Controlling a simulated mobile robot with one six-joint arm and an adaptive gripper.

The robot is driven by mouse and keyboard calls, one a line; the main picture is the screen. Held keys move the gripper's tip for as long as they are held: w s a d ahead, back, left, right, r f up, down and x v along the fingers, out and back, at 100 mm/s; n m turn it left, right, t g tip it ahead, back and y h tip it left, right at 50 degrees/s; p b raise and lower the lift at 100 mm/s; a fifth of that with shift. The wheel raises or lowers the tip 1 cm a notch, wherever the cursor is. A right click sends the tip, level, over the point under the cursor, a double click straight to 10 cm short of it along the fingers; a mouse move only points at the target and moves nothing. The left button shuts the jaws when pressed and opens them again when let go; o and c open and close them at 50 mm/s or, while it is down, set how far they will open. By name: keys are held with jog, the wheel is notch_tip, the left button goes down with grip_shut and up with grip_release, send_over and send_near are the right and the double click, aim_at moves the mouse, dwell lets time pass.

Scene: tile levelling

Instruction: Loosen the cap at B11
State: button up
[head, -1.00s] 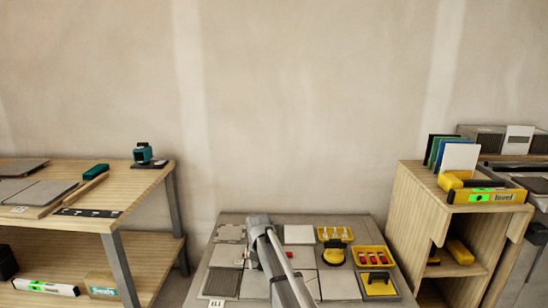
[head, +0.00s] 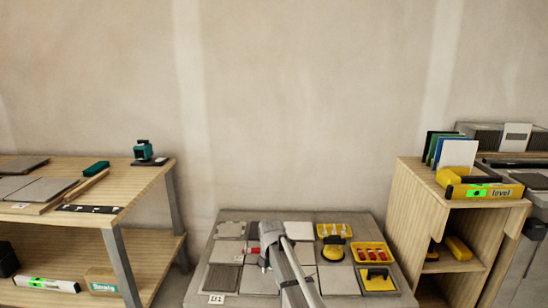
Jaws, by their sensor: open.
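The tiled platform (head: 229,217) stands low in the middle of the head view, with grey and pale tiles on it. A small red cap (head: 252,250) shows at the tile joints just left of my arm. A white tag (head: 216,299) lies at the platform's front left; its lettering is too small to read surely, so I cannot confirm which cap is B11. My gripper (head: 264,266) is low over the tiles, close to the red cap and slightly right of it. It is open, with its fingers small and partly hidden by my arm. I see no grip on the cap.
Yellow trays with white pieces (head: 334,230) and red pieces (head: 371,253) sit on the platform's right, near a yellow-black tool (head: 334,249) and a yellow tray with a black handle (head: 377,279). A wooden shelf (head: 405,200) stands right, a workbench (head: 150,180) left.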

jog(key=s+d+f+m+b, duration=0.3)
jog(key=s+d+m, duration=0.6)
jog(key=s+m, duration=0.3)
jog(key=s+d+f+m+b, duration=0.3)
jog(key=s+d+m, duration=0.7)
jog(key=m, duration=0.4)
notch_tip(320, 180, up, 38)
jog(key=a+p, duration=0.1)
jog(key=p, duration=3.7)
jog(key=shift+s+r, duration=0.15)
jog(key=shift+s, duration=0.15)
